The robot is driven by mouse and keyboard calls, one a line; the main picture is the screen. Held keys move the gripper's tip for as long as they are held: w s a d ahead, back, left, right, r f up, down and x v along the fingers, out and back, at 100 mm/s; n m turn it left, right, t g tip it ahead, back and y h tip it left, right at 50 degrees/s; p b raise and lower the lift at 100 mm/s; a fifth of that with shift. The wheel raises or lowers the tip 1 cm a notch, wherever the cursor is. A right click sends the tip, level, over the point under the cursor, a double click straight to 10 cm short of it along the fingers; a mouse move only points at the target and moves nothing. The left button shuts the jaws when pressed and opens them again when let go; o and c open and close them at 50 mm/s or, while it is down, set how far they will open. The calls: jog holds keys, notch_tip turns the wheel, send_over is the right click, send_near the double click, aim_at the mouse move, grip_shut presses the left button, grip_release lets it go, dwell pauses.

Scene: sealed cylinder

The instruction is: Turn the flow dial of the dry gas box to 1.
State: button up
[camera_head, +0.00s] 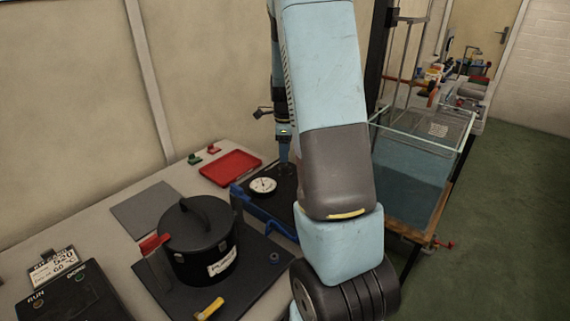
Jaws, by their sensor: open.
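A white round dial face (263,185) with dark markings sits on a dark unit with a blue frame (262,209), right of the middle of the bench. It looks like the flow dial of the dry gas box, but I cannot read its setting. My gripper (284,158) is small in view, pointing down just behind and to the right of the dial. It is open, and nothing shows in it. Its fingertips are too small to tell whether they touch anything. My arm hides the right part of the unit.
A black lidded pot (198,250) stands on a dark mat (255,268), with a red-handled part (155,243) and a yellow-handled piece (209,309) beside it. A red tray (231,167) lies behind. A control box (75,297) is front left. A glass tank (415,170) stands right.

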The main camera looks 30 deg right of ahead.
aim_at(285, 166)
jog(key=shift+f, duration=2.75)
grip_shut()
